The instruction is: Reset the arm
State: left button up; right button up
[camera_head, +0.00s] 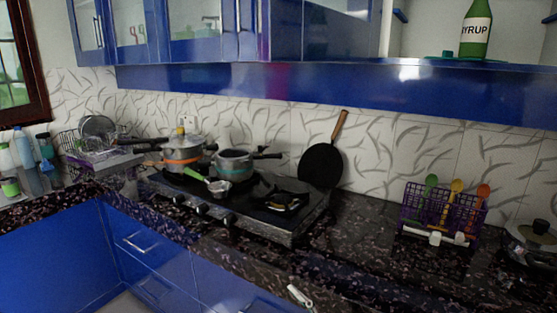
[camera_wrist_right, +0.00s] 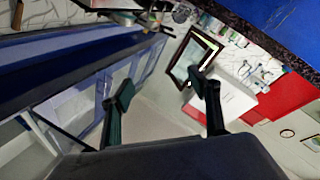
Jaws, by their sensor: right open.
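My right gripper (camera_wrist_right: 165,93) shows in the right wrist view. Its two dark fingers stand wide apart with nothing between them. Behind the gap are a pale floor and a dark-framed window (camera_wrist_right: 192,58), both well away from the fingers. The wrist view is tilted, with the blue cabinets at its left. Neither of my grippers can be made out in the head view.
The dark counter holds a stove (camera_head: 245,218) with a pot (camera_head: 183,153) and a saucepan (camera_head: 234,165). A black pan (camera_head: 320,166) leans on the wall. A purple rack (camera_head: 437,211) stands at right. A small white object (camera_head: 299,296) lies near the front. Blue cabinets overhang the counter.

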jog(key=s+d+f+m+g+h, duration=0.2)
jog(key=s+d+f+m+h, duration=0.3)
jog(key=s+d+f, duration=0.4)
jog(key=s+d+f+m+g+h, duration=0.3)
jog(key=s+d+f, duration=0.6)
jog(key=f, duration=0.7)
jog(key=d+m+h, duration=0.1)
jog(key=m+h, duration=0.1)
jog(key=shift+s+d+f+m, duration=0.15)
jog(key=shift+s+d+m, duration=0.15)
jog(key=shift+s, duration=0.1)
